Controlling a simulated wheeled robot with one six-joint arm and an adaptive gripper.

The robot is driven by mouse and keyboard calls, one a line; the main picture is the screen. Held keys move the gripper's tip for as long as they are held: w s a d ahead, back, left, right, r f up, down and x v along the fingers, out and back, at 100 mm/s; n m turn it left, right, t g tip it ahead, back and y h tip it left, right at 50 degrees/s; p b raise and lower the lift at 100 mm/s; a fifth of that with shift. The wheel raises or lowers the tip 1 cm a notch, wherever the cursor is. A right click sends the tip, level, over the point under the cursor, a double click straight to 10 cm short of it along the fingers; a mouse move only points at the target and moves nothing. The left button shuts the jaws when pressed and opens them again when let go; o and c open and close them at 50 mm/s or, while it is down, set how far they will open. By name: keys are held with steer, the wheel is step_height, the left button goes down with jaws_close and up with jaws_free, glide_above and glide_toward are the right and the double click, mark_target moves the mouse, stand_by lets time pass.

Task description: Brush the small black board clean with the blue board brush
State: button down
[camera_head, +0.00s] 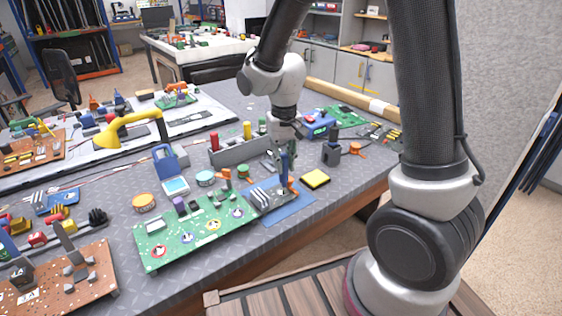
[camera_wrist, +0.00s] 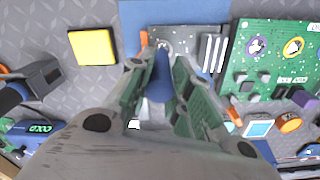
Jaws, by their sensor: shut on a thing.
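My gripper (camera_head: 284,160) is shut on the upright blue board brush (camera_head: 285,172), seen from above between the fingers (camera_wrist: 160,66) in the wrist view as a blue handle (camera_wrist: 161,82). The small black board (camera_head: 278,186) lies on a blue mat (camera_head: 291,209) near the table's front edge; grey fins stand on it. In the wrist view the board (camera_wrist: 186,36) is just beyond the fingertips, and the brush's lower end is over or at its near left part. The bristles are hidden, so I cannot tell whether they touch the board.
A large green board (camera_head: 190,238) lies close left of the mat. A yellow-topped black block (camera_head: 315,179) sits to its right. A grey bin (camera_head: 236,152) with coloured bottles, a blue meter (camera_head: 318,128) and a black holder (camera_head: 331,153) stand behind.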

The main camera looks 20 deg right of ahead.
stand_by(0.3)
steer(key=shift+s+a, duration=0.15)
steer(key=shift+a, duration=0.45)
steer(key=shift+w+d, duration=0.2)
steer(key=shift+d, duration=0.45)
steer(key=shift+a, duration=0.1)
steer(key=shift+s+a, duration=0.2)
steer(key=shift+a, duration=0.35)
steer(key=shift+w+d, duration=0.2)
steer(key=shift+d, duration=0.45)
